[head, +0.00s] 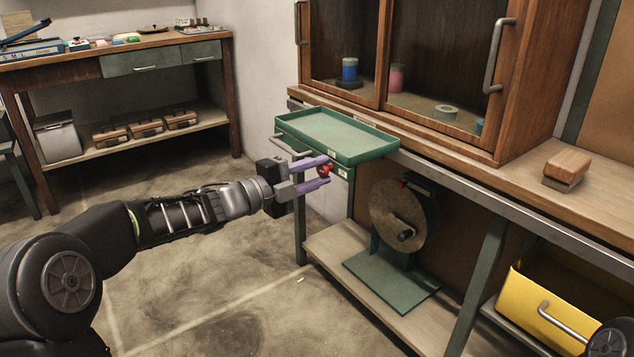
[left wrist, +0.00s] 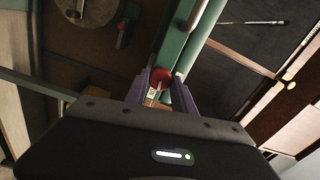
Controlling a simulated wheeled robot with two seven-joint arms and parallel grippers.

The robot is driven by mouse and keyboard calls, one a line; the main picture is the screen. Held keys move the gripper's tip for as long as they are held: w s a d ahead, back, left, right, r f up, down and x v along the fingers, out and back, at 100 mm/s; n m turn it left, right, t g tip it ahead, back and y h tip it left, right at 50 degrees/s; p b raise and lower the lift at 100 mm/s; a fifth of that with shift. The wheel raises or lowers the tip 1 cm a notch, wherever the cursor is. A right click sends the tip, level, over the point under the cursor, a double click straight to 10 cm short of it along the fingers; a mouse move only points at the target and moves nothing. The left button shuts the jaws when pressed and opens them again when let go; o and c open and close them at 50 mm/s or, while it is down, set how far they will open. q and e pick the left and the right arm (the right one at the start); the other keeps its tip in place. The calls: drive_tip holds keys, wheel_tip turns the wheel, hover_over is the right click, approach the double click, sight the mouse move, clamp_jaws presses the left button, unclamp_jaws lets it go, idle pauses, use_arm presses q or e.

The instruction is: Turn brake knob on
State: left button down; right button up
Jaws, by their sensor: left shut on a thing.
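A red knob (head: 324,171), which looks like the brake knob, sits near the green leg below the green tray. My left gripper (head: 327,172) has its two purple fingers on either side of the knob and is shut on it. In the left wrist view the red knob (left wrist: 161,78) shows between the fingertips of my left gripper (left wrist: 165,84). The fingers hide parts of its sides and its mounting. Which way the knob is turned cannot be told. My right gripper is not in view.
The green tray (head: 335,132) juts out just above the fingers. A round disc with a crank (head: 402,215) stands on a green base on the lower shelf. The floor left of the bench is mostly clear.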

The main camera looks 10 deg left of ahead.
use_arm(q)
drive_tip(key=shift+f+m+b, duration=0.1)
drive_tip(key=shift+m+b, duration=0.55)
drive_tip(key=shift+m, duration=0.35)
drive_tip(key=c, duration=1.1)
unclamp_jaws()
drive_tip(key=p+v, duration=0.2)
drive_tip(key=v, duration=0.6)
